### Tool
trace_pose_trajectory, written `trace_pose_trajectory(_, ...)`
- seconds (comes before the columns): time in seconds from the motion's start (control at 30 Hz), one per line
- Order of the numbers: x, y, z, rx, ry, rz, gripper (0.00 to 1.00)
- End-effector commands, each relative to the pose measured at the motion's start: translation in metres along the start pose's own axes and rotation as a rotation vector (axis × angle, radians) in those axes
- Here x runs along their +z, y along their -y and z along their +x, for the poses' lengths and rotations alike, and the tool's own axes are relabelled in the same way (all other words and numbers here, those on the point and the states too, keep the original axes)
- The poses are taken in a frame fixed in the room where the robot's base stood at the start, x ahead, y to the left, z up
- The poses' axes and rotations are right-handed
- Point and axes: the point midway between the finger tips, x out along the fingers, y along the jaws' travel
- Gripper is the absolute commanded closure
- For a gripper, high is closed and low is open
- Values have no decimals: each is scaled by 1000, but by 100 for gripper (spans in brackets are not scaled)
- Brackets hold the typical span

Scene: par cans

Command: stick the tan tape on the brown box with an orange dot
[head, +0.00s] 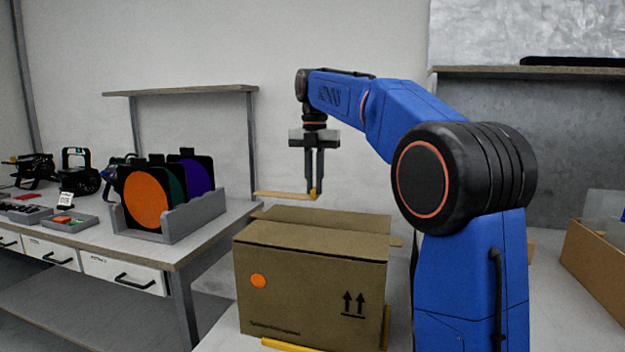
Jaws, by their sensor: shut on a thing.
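The brown box (315,285) with an orange dot (258,281) stands on a light surface in the middle of the head view. Its front shows printed up arrows, and its top flaps look partly raised. My gripper (314,191) points down above the back of the box. It is shut on the tan tape (283,195), a thin strip that sticks out to the left from the fingertips. A small yellow piece shows at the fingertips. The strip appears above the box and apart from it, though the exact gap is hard to judge.
A workbench (215,228) at left holds a grey rack (180,232) of coloured discs, small trays (69,222) and black lamps (79,171). Yellow strips (290,345) lie at the box's base. Another cardboard box (597,262) is at far right.

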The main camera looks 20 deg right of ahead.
Motion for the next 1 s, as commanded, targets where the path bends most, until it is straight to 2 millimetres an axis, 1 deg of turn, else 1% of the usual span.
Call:
trace_pose_trajectory(0.7, 0, 0, 57, -1, -1, 0, 100)
trace_pose_trajectory(1.0, 0, 0, 71, 0, 0, 0, 100)
